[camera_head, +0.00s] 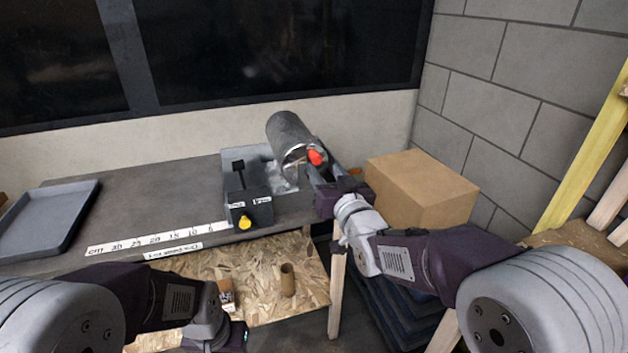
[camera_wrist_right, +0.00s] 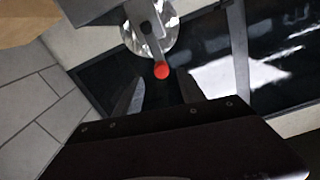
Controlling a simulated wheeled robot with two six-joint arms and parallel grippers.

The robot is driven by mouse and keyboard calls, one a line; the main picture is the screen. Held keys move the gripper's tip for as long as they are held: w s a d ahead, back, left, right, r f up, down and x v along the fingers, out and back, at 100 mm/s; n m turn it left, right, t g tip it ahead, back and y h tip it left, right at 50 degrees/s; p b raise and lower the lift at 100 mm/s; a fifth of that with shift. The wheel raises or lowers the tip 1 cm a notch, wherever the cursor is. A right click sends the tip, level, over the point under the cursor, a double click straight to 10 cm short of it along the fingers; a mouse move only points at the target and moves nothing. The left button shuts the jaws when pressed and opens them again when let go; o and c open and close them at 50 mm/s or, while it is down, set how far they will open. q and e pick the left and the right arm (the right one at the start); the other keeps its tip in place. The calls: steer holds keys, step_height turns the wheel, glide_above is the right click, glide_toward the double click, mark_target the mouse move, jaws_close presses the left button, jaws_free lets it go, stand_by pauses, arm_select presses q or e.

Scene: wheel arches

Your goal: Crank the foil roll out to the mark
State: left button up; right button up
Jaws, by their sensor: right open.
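The foil roll (camera_head: 287,135) is a grey cylinder mounted in a grey dispenser (camera_head: 298,202) at the back of the bench. A red crank knob (camera_head: 315,157) sticks out at its near end; in the right wrist view the knob (camera_wrist_right: 161,70) shows at the end of a grey crank arm (camera_wrist_right: 146,38). My right gripper (camera_head: 318,172) is open at the crank, its fingers apart on either side of the knob in the wrist view, with contact unclear. A white cm scale (camera_head: 157,240) lies left of the dispenser. My left gripper (camera_head: 238,338) is low at the bottom edge, fingers unclear.
A dark block with a yellow knob (camera_head: 244,222) stands at the dispenser's left. A grey tray (camera_head: 45,218) sits at far left. A cardboard box (camera_head: 422,190) stands right of my right gripper. A cardboard tube (camera_head: 287,280) stands on the lower chipboard shelf (camera_head: 255,262).

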mark_target(313, 155)
steer(key=shift+s+a, duration=0.1)
steer(key=shift+a, duration=0.25)
steer(key=x, duration=0.4)
steer(key=p+x, duration=0.1)
steer(key=x, duration=0.4)
steer(key=shift+d+f, duration=0.1)
steer(key=shift+d, duration=0.15)
jaws_close()
stand_by(0.8)
